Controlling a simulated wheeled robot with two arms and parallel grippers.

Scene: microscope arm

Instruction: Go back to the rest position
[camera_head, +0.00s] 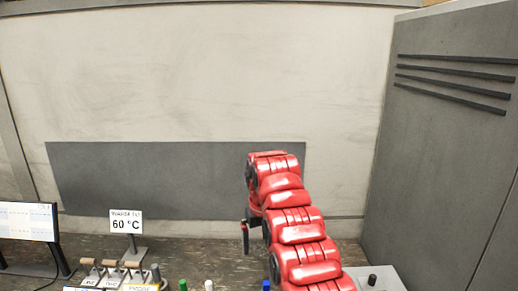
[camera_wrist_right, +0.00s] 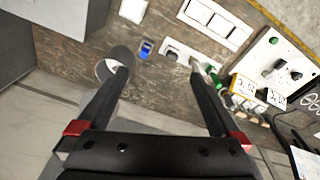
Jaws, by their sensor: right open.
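My right gripper (camera_head: 245,238) hangs at the far end of my red arm, in front of the back wall and above the bench in the head view. In the right wrist view the gripper (camera_wrist_right: 158,74) has its two dark fingers spread wide apart, with nothing held between them. A small blue item (camera_wrist_right: 146,48) and a green-capped item (camera_wrist_right: 214,77) lie beyond the fingertips on the bench. My left gripper is in neither view.
The brown bench (camera_head: 200,255) carries a 60 °C sign (camera_head: 126,222), a monitor (camera_head: 28,222), several wooden-handled items (camera_head: 110,264) and a light box with a black knob (camera_head: 372,279). A grey panel (camera_head: 455,130) stands at the right. Open air surrounds the gripper.

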